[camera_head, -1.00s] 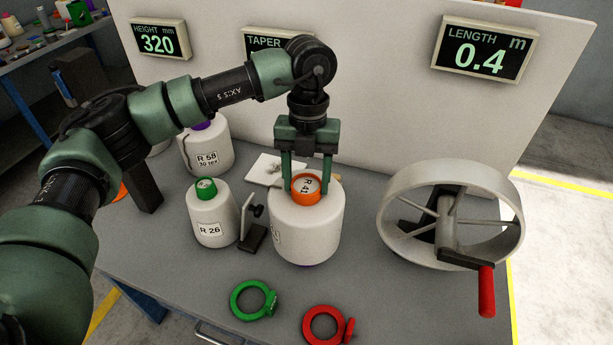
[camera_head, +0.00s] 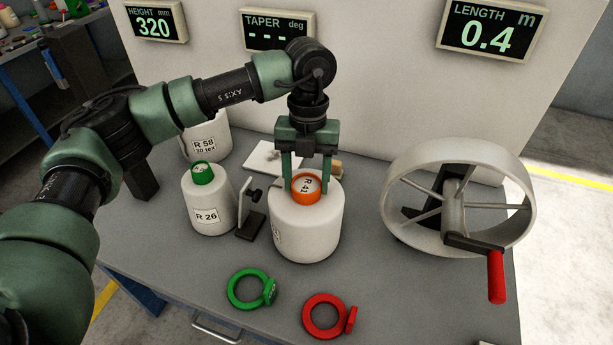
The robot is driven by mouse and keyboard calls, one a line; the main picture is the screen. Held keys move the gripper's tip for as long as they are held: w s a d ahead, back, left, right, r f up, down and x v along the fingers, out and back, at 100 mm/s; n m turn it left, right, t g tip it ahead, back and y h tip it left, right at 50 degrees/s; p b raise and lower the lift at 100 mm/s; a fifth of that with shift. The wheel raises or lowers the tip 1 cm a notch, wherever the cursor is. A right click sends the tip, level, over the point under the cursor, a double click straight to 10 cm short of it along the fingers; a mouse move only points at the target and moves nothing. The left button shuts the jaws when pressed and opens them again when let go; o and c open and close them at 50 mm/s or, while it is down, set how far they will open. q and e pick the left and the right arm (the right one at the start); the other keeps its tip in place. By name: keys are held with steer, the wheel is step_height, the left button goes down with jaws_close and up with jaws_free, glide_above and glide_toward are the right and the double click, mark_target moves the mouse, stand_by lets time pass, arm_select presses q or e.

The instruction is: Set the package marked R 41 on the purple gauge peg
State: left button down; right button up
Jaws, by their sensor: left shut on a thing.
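The package marked R 41 (camera_head: 307,228) is a large white yarn body with an orange top (camera_head: 303,197) that bears the label. It stands upright near the middle of the bench. My left gripper (camera_head: 306,180) points straight down from above, its two fingers shut on the orange top. The purple gauge peg does not show; whatever is directly beneath the package is hidden by it. My right gripper is not in view.
Left of the package stand a small bracket (camera_head: 251,222), package R 26 (camera_head: 208,208) with a green top, and package R 58 (camera_head: 207,142). A spoked wheel with a red handle (camera_head: 497,277) is at right. Green (camera_head: 247,290) and red (camera_head: 324,317) rings lie in front.

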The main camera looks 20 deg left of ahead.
arm_select(q)
steer(key=shift+f, duration=0.1)
stand_by(0.6)
steer(key=shift+c, duration=2.1)
jaws_free()
steer(key=shift+s+f, duration=0.15)
steer(key=r, duration=0.2)
steer(key=r+b, duration=0.1)
steer(key=r, duration=0.2)
steer(key=w+r+b, duration=0.1)
steer(key=r, duration=0.2)
